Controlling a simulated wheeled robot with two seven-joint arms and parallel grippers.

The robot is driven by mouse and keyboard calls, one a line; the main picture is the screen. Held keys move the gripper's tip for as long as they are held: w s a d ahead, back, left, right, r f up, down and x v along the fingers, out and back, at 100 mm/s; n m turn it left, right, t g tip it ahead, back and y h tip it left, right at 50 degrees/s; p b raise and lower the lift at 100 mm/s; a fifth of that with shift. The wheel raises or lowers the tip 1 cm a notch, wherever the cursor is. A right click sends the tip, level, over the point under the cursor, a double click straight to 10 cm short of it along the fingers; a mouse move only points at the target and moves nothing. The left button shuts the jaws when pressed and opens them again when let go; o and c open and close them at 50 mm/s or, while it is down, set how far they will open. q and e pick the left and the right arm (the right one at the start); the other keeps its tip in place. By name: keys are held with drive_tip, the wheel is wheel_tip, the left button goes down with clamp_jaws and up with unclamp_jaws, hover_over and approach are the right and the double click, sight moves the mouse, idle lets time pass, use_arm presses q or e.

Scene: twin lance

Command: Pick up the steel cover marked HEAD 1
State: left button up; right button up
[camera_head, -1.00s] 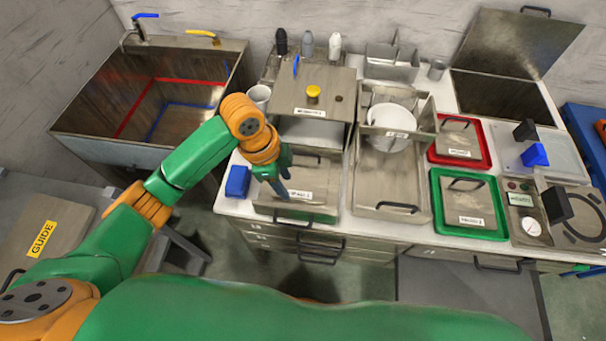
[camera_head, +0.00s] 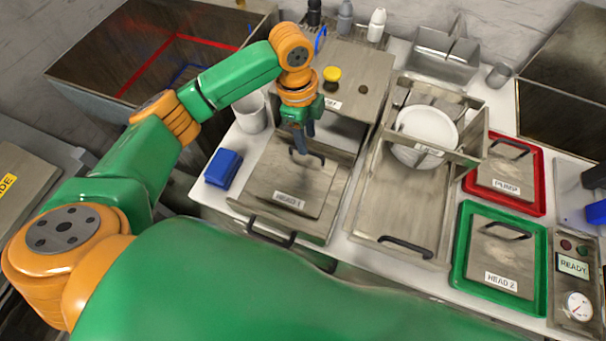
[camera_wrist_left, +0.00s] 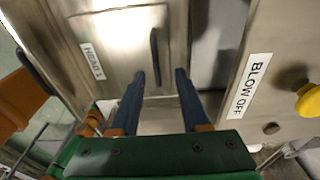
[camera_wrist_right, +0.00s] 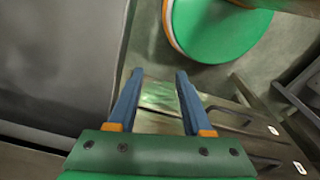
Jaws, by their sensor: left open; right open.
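The steel cover marked HEAD 1 (camera_head: 287,188) lies flat on a steel tray at the left of the counter. It also shows in the left wrist view (camera_wrist_left: 118,45), with its label at the left and its dark bar handle (camera_wrist_left: 155,58). My left gripper (camera_head: 306,154) points down over the cover's back part, open. In the left wrist view its fingertips (camera_wrist_left: 160,76) lie either side of the handle's near end; I cannot tell their height above it. In the head view the gripper partly hides the handle. My right gripper (camera_wrist_right: 159,75) is open and empty, away from the cover.
A steel box with a yellow knob (camera_head: 332,74) stands right behind the cover. A blue block (camera_head: 223,167) and a white cup (camera_head: 251,112) are at its left. A bin with a white bowl (camera_head: 427,127) is at its right. The HEAD 2 cover (camera_head: 497,258) lies on a green tray.

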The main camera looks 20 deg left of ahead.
sight(298, 175)
use_arm(q)
drive_tip(key=f, duration=0.3)
drive_tip(key=f+p, duration=0.1)
drive_tip(key=f, duration=0.1)
drive_tip(key=shift+s+d+f, duration=0.2)
drive_tip(key=shift+s, duration=0.1)
clamp_jaws()
drive_tip(key=shift+r, duration=0.1)
idle(0.9)
